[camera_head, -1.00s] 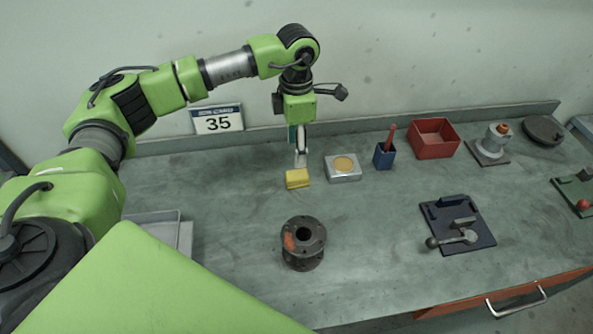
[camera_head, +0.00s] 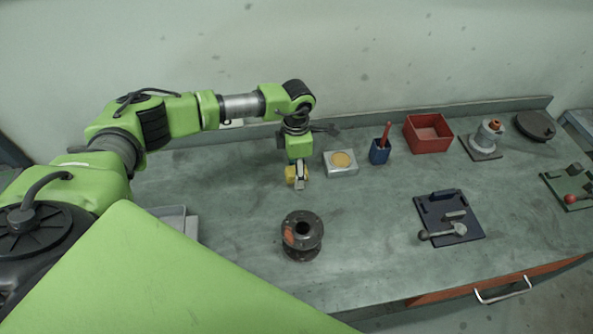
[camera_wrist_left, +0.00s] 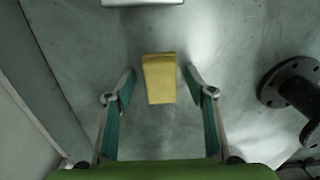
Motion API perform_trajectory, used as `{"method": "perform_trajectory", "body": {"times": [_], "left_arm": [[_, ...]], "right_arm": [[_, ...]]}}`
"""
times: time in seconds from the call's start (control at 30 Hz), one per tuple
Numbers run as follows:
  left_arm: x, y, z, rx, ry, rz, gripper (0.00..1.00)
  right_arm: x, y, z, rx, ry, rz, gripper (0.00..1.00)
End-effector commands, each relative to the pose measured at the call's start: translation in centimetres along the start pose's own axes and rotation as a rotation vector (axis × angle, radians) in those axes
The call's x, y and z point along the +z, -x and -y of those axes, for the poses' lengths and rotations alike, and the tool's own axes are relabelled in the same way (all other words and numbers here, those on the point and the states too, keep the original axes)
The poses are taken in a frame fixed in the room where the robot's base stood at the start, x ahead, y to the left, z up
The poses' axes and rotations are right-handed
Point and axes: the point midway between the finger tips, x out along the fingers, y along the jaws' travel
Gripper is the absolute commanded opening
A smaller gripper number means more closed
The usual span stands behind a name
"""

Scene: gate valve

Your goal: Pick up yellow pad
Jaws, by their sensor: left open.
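The yellow pad (camera_wrist_left: 159,79) is a small block lying on the grey-green bench. In the left wrist view it sits centred between the spread fingers of my left gripper (camera_wrist_left: 159,88), with clear space on both sides. In the head view the left gripper (camera_head: 299,180) points down at the pad (camera_head: 290,173) and partly covers it. The left gripper is open and empty. The height of its fingertips above the bench is hard to tell. My right gripper is not seen.
A grey box with a round tan top (camera_head: 341,163) stands right of the pad. A dark flanged spool (camera_head: 302,238) stands in front. Beyond are a blue holder (camera_head: 380,153), a red bin (camera_head: 428,134) and a dark lever plate (camera_head: 449,217). The wall is behind.

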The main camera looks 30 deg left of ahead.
Motion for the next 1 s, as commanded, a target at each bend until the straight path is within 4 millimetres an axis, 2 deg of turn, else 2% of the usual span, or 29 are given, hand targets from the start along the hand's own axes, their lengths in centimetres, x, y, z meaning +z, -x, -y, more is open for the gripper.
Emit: {"method": "perform_trajectory", "body": {"times": [0.07, 0.2, 0.23, 0.57, 0.73, 0.9, 1.0], "left_arm": [[0.0, 0.0, 0.0, 0.000, 0.000, 0.000, 0.50], [0.0, 0.0, 0.0, 0.000, -0.001, 0.000, 0.16], [0.0, 0.0, 0.0, 0.000, -0.001, 0.000, 0.12], [0.0, 0.1, 0.0, 0.000, 0.000, 0.000, 0.12], [0.1, 0.6, -0.1, 0.001, -0.001, 0.002, 0.12], [0.1, 2.6, -0.1, 0.004, -0.001, 0.005, 0.12], [-0.4, 4.2, 1.0, 0.002, -0.003, 0.001, 0.12]], "right_arm": [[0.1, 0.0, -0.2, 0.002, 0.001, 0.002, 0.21], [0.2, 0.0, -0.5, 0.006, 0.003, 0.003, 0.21], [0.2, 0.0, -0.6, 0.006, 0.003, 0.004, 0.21], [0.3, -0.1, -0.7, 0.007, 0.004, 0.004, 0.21], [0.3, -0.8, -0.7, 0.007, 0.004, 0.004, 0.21], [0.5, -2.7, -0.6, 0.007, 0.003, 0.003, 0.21], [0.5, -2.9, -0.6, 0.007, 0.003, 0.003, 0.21]]}}
